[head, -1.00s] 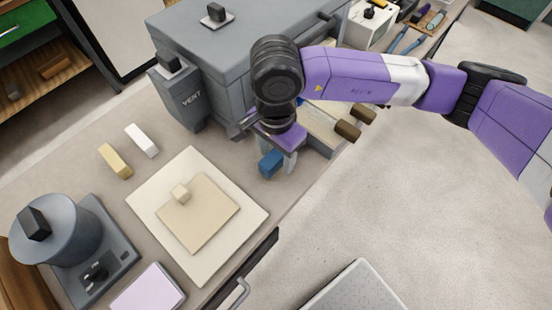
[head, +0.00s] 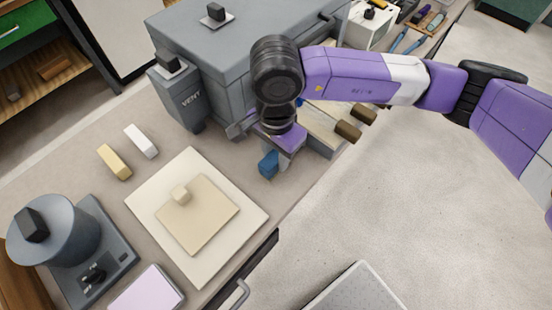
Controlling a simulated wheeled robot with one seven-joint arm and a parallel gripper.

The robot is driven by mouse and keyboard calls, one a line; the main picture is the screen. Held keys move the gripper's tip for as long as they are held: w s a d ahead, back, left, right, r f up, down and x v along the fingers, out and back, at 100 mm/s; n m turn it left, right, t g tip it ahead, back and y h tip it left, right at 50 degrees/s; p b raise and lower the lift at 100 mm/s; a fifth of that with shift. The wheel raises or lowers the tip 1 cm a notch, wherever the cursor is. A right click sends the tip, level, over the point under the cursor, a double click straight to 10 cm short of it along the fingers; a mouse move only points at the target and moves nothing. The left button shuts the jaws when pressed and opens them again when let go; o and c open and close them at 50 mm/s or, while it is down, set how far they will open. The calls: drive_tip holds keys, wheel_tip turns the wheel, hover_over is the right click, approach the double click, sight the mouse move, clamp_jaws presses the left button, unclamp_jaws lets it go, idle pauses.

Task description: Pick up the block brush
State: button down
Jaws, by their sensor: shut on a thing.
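A small blue block (head: 268,164), which looks like the block brush, is at the front edge of the bench, right of the square cream board. My gripper (head: 276,161) points down over it and is shut on it. The purple hand and dark wrist hide its upper part. I cannot tell whether its underside touches the bench.
The cream board (head: 165,240) carries a thinner tan slab (head: 205,215) with a small knob. A yellow block (head: 114,162) and a white block (head: 141,141) lie left. A grey furnace-like box (head: 240,55) stands close behind my gripper. A grey round device (head: 60,235) stands front left.

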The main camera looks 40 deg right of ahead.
sight(276, 155)
drive_tip(key=shift+r+p, duration=0.15)
drive_tip(key=shift+p, duration=0.25)
drive_tip(key=shift+r+p, duration=0.35)
drive_tip(key=shift+r, duration=0.05)
wheel_tip(276, 155, up, 19)
drive_tip(key=b, duration=0.2)
drive_tip(key=shift+r, duration=0.2)
drive_tip(key=c, duration=1.8)
unclamp_jaws()
clamp_jaws()
